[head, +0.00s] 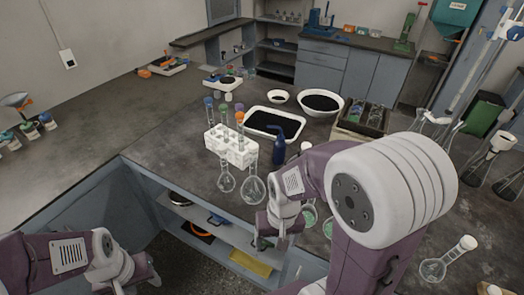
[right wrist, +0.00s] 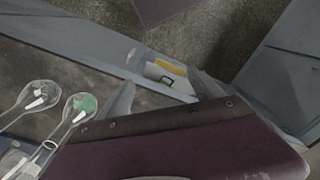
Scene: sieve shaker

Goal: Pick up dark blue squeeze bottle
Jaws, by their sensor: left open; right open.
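The dark blue squeeze bottle (head: 279,148) stands on the dark bench in the head view, beside the white test-tube rack and in front of a white tray. Its lower part is close to my right arm in the picture. My left gripper (head: 140,272) is low at the bottom left, in front of the bench, open and empty. My right gripper (head: 272,238) hangs near the bench's front edge, nearer to me than the bottle, with its fingers pointing down. In the right wrist view its two fingers (right wrist: 165,92) are apart with nothing between them; the bottle is not in that view.
A white rack (head: 232,150) with tubes and glass flasks (head: 252,187) stand left of the bottle. A white tray (head: 273,124) of black grains lies behind it. Flasks with green contents (right wrist: 82,104) are near my right gripper. The left stretch of bench is mostly clear.

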